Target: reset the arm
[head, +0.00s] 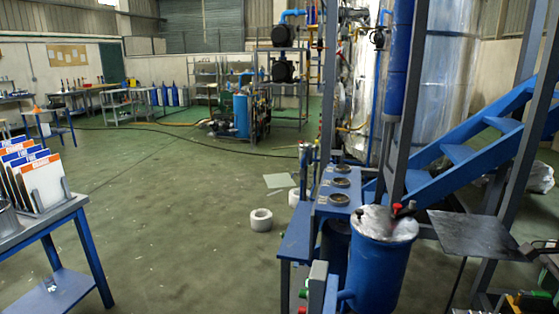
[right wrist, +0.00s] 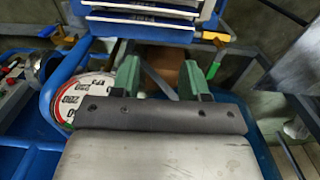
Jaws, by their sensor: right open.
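My right gripper (right wrist: 159,70) shows in the right wrist view, with two green fingers standing apart on a dark grey bar. It is open, with nothing between the fingertips that I can tell is held. Beyond the fingers are a blue frame (right wrist: 52,95) and a stack of white-edged, blue-lettered boards (right wrist: 140,14). A round white disc with red and green print (right wrist: 88,96) lies left of the left finger, partly hidden by the gripper. Neither of my grippers shows in the head view.
In the head view, a blue-legged table (head: 85,207) with a rack of signs (head: 40,182) stands at left. A blue tank (head: 378,268) and blue stairs (head: 460,150) stand at right. The middle floor (head: 170,220) is clear.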

